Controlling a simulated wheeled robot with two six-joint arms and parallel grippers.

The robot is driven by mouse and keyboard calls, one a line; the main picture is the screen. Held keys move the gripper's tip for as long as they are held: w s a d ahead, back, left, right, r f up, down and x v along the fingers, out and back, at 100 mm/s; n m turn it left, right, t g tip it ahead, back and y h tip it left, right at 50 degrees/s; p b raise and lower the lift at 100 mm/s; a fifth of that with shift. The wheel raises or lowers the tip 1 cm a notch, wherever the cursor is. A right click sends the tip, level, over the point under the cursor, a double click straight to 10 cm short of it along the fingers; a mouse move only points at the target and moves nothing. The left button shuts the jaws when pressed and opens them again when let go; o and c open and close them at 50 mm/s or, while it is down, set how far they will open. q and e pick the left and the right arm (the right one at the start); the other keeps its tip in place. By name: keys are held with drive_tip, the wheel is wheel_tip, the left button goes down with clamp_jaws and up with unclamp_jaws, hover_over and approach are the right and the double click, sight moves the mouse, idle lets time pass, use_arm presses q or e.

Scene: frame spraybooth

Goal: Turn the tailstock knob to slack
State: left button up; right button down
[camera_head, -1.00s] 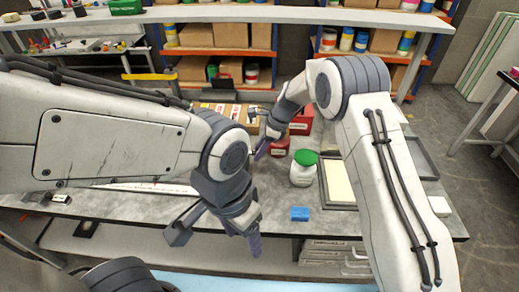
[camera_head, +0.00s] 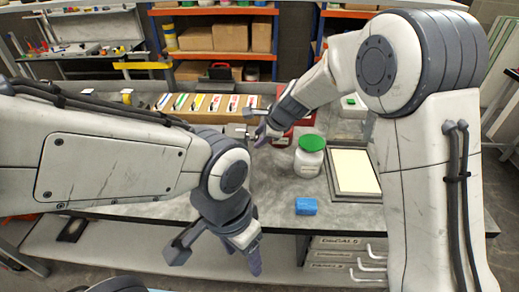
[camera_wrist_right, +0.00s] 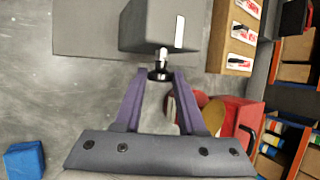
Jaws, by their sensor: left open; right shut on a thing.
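The tailstock (camera_wrist_right: 152,27) is a grey block with a white mark at the top of the right wrist view. A bright shaft on its near face carries a small dark knob (camera_wrist_right: 160,73). My right gripper (camera_wrist_right: 160,76) has its purple fingertips closed on either side of the knob. In the head view my right gripper (camera_head: 258,134) is over the back part of the bench, and the arm and wrist hide most of the tailstock. My left gripper (camera_head: 216,257) is open and empty over the bench's front edge, well away from the knob.
A white jar with a green lid (camera_head: 310,155), a blue block (camera_head: 306,207) and a framed tray (camera_head: 340,188) lie to the right. A red bin (camera_wrist_right: 238,122) stands close beside my right gripper. A cardboard box with coloured cards (camera_head: 205,103) is behind.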

use_arm(q)
wheel_tip(320, 180, down, 5)
drive_tip(key=b, duration=0.3)
drive_tip(key=shift+b, duration=0.35)
use_arm(e)
drive_tip(key=shift+s+f+t, duration=0.1)
drive_tip(key=shift+t, duration=0.6)
use_arm(q)
drive_tip(key=shift+r, duration=0.1)
use_arm(e)
drive_tip(key=c, duration=0.5)
unclamp_jaws()
use_arm(q)
wheel_tip(320, 180, up, 2)
drive_tip(key=shift+r+p, duration=0.1)
drive_tip(key=shift+p, duration=1)
use_arm(e)
drive_tip(key=v, duration=1)
drive_tip(key=shift+s+d, duration=0.15)
drive_tip(key=shift+s, duration=0.05)
